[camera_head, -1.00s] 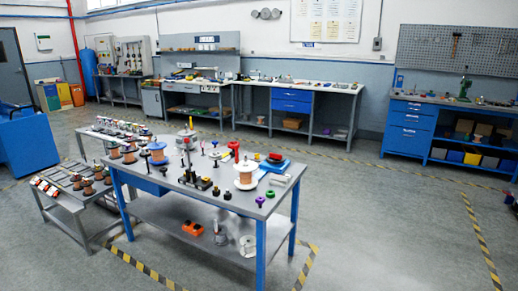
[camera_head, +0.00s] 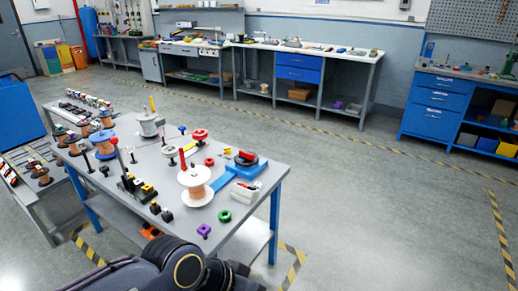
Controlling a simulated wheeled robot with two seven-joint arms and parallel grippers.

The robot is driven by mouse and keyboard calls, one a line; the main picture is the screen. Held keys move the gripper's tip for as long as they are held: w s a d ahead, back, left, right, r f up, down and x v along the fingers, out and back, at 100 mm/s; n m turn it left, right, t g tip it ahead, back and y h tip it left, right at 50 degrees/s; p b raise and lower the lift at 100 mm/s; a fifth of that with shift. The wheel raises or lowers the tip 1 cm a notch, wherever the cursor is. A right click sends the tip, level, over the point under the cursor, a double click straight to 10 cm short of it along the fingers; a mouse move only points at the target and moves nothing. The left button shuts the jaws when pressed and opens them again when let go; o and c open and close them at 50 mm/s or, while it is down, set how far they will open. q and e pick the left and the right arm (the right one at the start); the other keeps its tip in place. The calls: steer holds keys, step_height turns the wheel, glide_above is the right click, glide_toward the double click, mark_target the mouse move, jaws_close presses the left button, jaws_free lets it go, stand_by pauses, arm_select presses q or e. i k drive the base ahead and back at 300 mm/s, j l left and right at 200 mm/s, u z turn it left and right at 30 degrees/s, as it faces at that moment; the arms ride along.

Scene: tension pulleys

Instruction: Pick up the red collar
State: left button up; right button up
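A small red ring (camera_head: 209,161), which looks like the red collar, lies on the grey top of the blue-legged table (camera_head: 262,180). One of my dark arm links enters along the bottom edge, in front of the table. Neither of my grippers shows in the view.
Black fixtures (camera_head: 135,188) and several spools crowd the left. Open floor (camera_head: 370,200) lies to the right.

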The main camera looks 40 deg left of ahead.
mark_target(209, 162)
steer(key=i+u, duration=0.1)
steer(key=i, duration=0.85)
steer(key=i+l+u, duration=0.1)
steer(key=i, duration=0.85)
steer(key=i+u, duration=0.8)
steer(key=i+l+u, duration=0.15)
steer(key=u, duration=0.25)
steer(key=i+u, duration=0.55)
steer(key=u, duration=0.2)
steer(key=i+l+u, duration=0.2)
steer(key=u, duration=0.2)
steer(key=i+l, duration=0.05)
